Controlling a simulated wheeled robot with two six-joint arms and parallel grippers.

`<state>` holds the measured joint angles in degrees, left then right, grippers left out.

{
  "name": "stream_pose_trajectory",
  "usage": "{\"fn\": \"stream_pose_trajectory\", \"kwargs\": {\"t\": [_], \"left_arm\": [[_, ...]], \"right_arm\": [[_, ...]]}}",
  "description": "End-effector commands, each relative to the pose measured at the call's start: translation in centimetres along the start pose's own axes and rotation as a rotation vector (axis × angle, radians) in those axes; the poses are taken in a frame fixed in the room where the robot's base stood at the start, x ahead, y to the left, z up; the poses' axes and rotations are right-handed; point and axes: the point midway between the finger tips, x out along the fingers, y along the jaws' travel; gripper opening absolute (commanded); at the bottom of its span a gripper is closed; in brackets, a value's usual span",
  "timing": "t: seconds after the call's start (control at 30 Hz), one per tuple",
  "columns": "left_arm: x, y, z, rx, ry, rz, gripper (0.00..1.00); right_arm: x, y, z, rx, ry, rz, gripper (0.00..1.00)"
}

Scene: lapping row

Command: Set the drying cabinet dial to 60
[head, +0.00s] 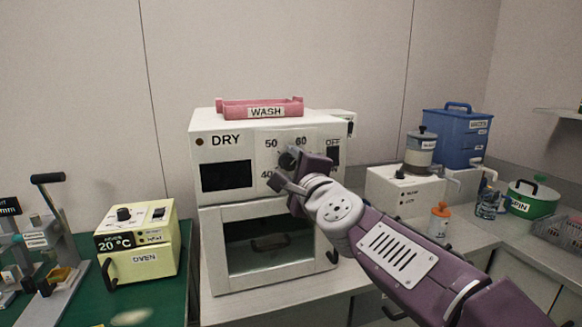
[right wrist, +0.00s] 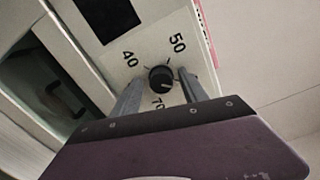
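The drying cabinet (head: 222,146), white and marked DRY, stands on the counter with its dark dial (head: 287,160) on the front panel. The numbers 40, 50 and 60 show around it in the head view. My right gripper (head: 286,173) is at the dial and partly covers it. In the right wrist view the black round dial (right wrist: 160,78) sits between the tips of my two spread fingers, with gaps on both sides. The 40, 50 and 70 show there; a finger hides the 60. I cannot read the dial's pointer surely. My left gripper is not in view.
A pink WASH tray (head: 262,109) lies on top of the cabinet. A cream oven (head: 140,246) stands left on a green mat. To the right are a white device (head: 402,192), a blue container (head: 457,137), an orange-capped bottle (head: 439,219) and a green pot (head: 533,199).

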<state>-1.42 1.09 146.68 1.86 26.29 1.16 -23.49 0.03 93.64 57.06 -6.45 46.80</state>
Motion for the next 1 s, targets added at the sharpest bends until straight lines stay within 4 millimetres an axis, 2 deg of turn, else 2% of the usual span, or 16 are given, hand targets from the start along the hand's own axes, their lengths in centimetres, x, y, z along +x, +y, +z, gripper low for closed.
{"fn": "stream_pose_trajectory", "kwargs": {"t": [0.17, 0.27, 0.5, 0.7, 1.0], "left_arm": [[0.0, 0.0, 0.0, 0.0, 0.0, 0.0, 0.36], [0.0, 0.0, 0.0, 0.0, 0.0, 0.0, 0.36], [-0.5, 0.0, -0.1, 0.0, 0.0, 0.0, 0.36], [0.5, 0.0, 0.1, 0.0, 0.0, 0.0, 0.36], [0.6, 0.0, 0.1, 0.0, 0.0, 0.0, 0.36]], "right_arm": [[-0.3, -0.1, 0.0, 0.0, 0.0, -0.002, 0.51], [-1.5, -0.2, 0.1, 0.0, -0.001, -0.003, 0.51], [-7.4, -0.2, 0.1, 0.0, -0.001, -0.003, 0.51], [-8.5, 0.1, 0.0, 0.002, 0.001, -0.002, 0.51], [-9.1, 0.0, 0.0, 0.0, 0.0, 0.0, 0.51]]}}
